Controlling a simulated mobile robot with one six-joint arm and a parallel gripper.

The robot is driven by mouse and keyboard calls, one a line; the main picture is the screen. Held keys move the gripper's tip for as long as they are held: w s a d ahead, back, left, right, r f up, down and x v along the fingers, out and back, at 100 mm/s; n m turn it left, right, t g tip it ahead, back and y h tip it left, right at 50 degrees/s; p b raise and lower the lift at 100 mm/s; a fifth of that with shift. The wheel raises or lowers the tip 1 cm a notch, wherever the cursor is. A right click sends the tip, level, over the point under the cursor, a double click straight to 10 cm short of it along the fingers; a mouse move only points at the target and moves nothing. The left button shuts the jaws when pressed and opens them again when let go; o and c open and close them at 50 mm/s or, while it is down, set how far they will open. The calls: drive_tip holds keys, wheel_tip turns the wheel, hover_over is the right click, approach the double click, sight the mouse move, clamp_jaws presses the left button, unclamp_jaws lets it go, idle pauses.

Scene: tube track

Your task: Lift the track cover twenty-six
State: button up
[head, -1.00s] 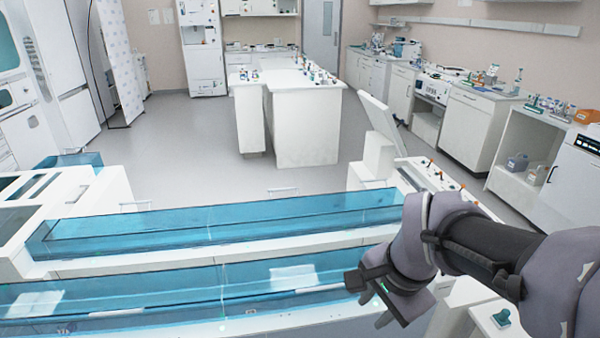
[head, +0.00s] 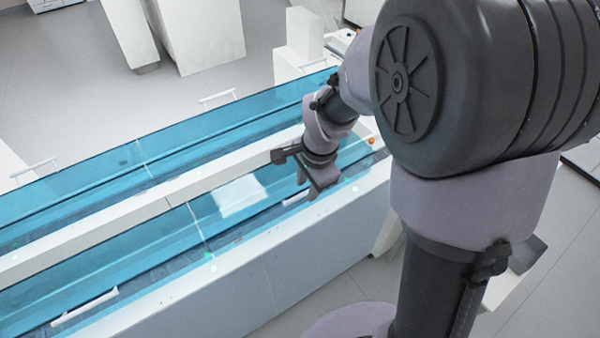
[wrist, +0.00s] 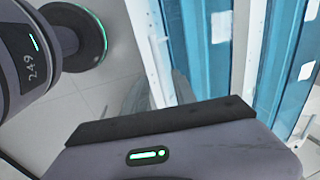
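Blue see-through track covers lie in two long rows. The front row has a right-hand cover (head: 235,200) and a left-hand cover (head: 95,262), meeting at a thin seam. A white bar handle (head: 295,198) on the right-hand cover is beside my gripper, and another handle (head: 85,308) is on the left-hand one. I can read no number, so I cannot tell which cover is twenty-six. My gripper (head: 311,184) hangs over the right part of the front row, near that handle; contact is unclear. Its finger gap is not clear. The wrist view shows blue covers (wrist: 200,50) on the right.
The back row (head: 180,150) runs parallel behind a white ledge, with handles (head: 218,97) along its far side. The white front wall (head: 235,290) of the track bench drops to grey floor. White benches (head: 195,30) stand behind, with open floor between.

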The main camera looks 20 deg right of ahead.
drive_tip(key=shift+w+a+f, duration=0.15)
drive_tip(key=shift+w+f, duration=0.05)
drive_tip(key=shift+f, duration=0.65)
clamp_jaws()
idle(0.8)
